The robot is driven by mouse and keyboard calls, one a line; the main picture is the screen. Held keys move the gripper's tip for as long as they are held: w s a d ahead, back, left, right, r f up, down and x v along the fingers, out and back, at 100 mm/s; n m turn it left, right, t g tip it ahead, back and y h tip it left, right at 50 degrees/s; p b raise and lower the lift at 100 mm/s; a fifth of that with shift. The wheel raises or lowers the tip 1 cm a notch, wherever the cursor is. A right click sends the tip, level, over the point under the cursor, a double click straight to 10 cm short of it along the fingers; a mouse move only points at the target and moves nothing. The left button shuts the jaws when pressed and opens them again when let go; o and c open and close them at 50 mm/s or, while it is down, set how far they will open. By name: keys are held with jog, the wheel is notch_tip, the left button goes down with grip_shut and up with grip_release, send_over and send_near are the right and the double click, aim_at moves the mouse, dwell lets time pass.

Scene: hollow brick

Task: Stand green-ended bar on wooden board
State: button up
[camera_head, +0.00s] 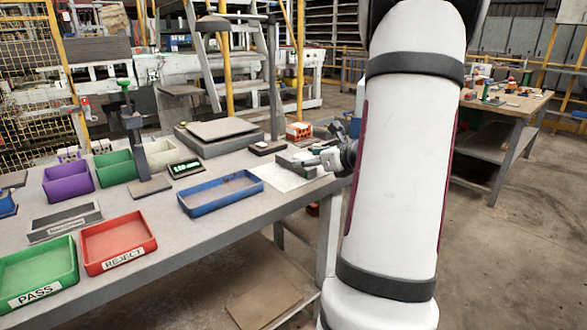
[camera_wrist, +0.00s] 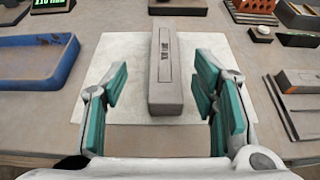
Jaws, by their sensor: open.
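My gripper (camera_wrist: 163,110) is open, its teal-padded fingers on either side of a long grey bar (camera_wrist: 165,70) with a narrow label plate on top. The bar lies on a white sheet (camera_wrist: 115,65), and gaps show between it and both fingers. No green end shows on this bar. In the head view my gripper (camera_head: 328,158) is low over the white sheet (camera_head: 282,179), partly hidden by my arm. I cannot make out a clear wooden board on the table.
A blue tray (camera_head: 220,193) is left of the sheet. Red (camera_head: 118,240) and green (camera_head: 38,275) trays, purple (camera_head: 68,182) and green (camera_head: 115,167) bins, and a green-topped upright stand (camera_head: 140,150) are farther left. A flat-topped device (camera_head: 217,135) stands behind.

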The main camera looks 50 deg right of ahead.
jog(key=x, duration=0.2)
jog(key=b+x, duration=0.1)
jog(key=x, duration=0.2)
jog(key=shift+w+d+f+b, duration=0.1)
jog(key=shift+d+f+b, duration=0.2)
jog(key=shift+r, duration=0.1)
grip_shut()
